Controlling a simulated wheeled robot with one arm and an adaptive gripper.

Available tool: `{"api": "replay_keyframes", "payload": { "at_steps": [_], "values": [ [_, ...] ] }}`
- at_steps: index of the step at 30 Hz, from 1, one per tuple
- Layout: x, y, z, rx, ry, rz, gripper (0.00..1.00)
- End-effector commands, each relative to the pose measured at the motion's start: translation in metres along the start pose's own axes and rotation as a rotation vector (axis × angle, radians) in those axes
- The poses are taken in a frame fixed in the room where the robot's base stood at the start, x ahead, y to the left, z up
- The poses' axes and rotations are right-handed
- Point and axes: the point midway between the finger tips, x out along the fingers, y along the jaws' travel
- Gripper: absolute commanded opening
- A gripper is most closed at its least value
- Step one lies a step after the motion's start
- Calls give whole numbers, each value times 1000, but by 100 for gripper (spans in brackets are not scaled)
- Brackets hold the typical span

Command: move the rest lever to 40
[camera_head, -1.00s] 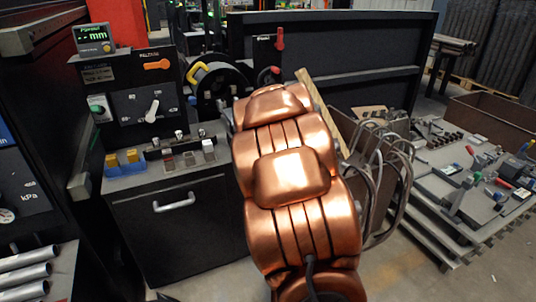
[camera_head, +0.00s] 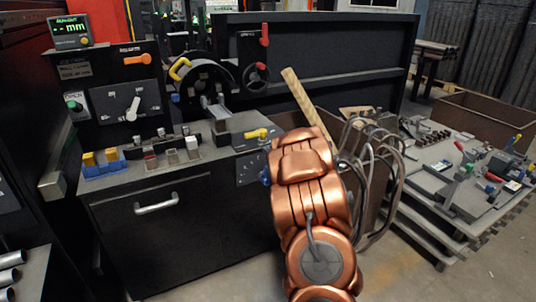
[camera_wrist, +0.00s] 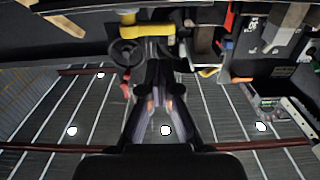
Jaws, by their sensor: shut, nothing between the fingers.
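I cannot tell for certain which handle is the rest lever. A yellow lever (camera_head: 256,133) sits at the right end of the bench top, above a dark marked plate (camera_head: 250,169) whose marks are too small to read. A yellow T-shaped handle (camera_wrist: 148,31), seemingly the same lever, is near my fingertips in the wrist view. A pale lever (camera_head: 133,108) on the upright panel points at a marked scale. My gripper (camera_wrist: 158,68) is shut and empty; whether it touches the yellow handle is unclear. My copper arm hides the gripper in the head view.
A black handwheel (camera_head: 256,76) and a red lever (camera_head: 265,35) stand behind the bench. A green-lit display (camera_head: 70,31) tops the panel.

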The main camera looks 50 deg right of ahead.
Motion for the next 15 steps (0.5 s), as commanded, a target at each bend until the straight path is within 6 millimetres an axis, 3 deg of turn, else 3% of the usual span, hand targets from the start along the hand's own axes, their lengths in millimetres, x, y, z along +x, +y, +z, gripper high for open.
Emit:
{"api": "replay_keyframes", "payload": {
  "at_steps": [15],
  "values": [
    [66,-1,1,-3,0,-2,0]
  ]
}}
